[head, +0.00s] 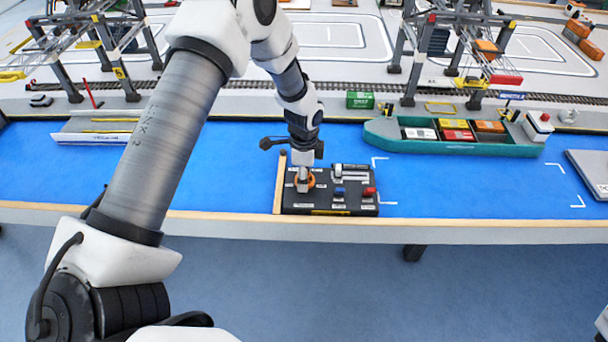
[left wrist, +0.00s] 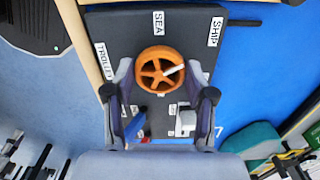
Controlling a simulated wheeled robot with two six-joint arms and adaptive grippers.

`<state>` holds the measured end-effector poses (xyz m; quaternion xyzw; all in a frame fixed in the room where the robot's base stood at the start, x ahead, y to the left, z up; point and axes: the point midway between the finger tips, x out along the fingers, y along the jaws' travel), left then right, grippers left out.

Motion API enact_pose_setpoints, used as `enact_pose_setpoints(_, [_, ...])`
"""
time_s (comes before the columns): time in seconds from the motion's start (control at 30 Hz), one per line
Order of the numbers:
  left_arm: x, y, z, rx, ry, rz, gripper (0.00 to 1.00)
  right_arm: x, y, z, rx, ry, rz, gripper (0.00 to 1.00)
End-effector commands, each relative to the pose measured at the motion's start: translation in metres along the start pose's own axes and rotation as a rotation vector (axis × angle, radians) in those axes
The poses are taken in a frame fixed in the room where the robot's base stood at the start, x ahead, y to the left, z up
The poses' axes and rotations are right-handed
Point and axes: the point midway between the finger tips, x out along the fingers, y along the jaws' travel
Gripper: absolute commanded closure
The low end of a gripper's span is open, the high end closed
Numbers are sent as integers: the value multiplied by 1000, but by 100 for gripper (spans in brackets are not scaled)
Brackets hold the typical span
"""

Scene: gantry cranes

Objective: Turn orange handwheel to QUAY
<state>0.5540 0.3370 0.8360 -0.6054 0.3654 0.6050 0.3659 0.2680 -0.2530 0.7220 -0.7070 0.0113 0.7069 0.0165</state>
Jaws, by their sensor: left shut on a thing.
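The orange handwheel (left wrist: 155,57) sits on a black control panel (left wrist: 125,30). It shows in the head view as a small orange ring (head: 312,180). In the left wrist view, a white pointer on the wheel points right and slightly up. A SEA label (left wrist: 158,23) is above the wheel and a SHIP label (left wrist: 215,32) is at the upper right. I cannot make out a QUAY label. My left gripper (head: 304,186) is over the wheel, its fingers (left wrist: 160,76) shut on opposite sides of the rim. My right gripper is not in view.
The panel also has a blue control (head: 339,191), a red control (head: 369,191) and a white lever (head: 338,170). It lies on the blue surface (head: 230,170) near the wooden front edge (head: 480,222). A teal ship (head: 460,147) with containers is right; crane legs (head: 412,75) stand behind.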

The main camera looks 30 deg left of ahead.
Motion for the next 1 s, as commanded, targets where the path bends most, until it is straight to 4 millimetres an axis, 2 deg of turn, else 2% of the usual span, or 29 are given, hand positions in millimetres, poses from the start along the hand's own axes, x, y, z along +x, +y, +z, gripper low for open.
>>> enact_pose_setpoints(0.27, [0, 0, 0, 43, -1, 1, 80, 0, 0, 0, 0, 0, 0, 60])
enact_pose_setpoints(0.47, [0, 0, 0, 146, -1, 2, 80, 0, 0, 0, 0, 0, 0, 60])
enact_pose_setpoints(1.0, [1, -1, 0, 631, 0, 2, 80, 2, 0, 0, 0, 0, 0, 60])
